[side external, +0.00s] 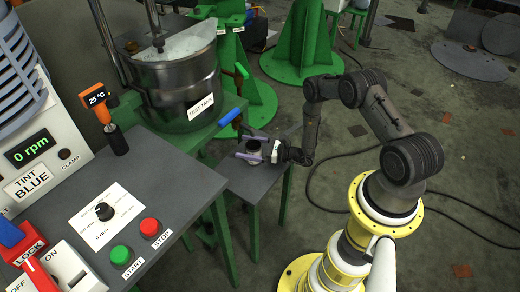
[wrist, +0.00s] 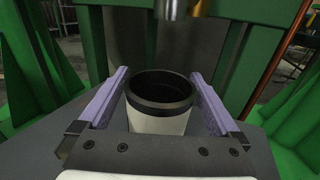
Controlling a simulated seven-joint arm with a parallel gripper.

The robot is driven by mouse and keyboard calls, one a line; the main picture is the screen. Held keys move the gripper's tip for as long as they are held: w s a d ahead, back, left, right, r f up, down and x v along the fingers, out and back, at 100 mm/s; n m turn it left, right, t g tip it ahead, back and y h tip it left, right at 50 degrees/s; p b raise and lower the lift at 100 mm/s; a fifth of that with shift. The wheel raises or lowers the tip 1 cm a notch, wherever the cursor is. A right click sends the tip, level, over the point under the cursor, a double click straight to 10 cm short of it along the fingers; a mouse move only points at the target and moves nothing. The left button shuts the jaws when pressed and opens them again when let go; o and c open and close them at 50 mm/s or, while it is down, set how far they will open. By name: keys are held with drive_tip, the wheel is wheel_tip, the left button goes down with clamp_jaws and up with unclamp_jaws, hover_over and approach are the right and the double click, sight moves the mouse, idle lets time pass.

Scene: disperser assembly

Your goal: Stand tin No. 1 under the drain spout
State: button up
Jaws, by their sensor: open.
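A tin (wrist: 158,119) with a pale body and a dark rim stands upright on a small grey table (side external: 262,181). Its mouth is open and dark inside. My gripper (wrist: 159,76) is open, with one purple finger on each side of the tin. A narrow gap shows between the tin and the fingers. In the side external view my gripper (side external: 252,147) is low over the small table and partly hides the tin. Metal pipe ends (wrist: 171,8) show above and beyond the tin in the wrist view. No number is readable on the tin.
The steel test tank (side external: 175,80) stands on a green stand behind the small table. A blue lever (side external: 229,117) sticks out near the tank's lower right. The control bench (side external: 130,205) is at left. Green supports stand behind. Floor to the right is mostly open, with a cable.

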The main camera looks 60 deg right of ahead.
drive_tip(key=v, duration=1.1)
drive_tip(key=shift+s, duration=0.35)
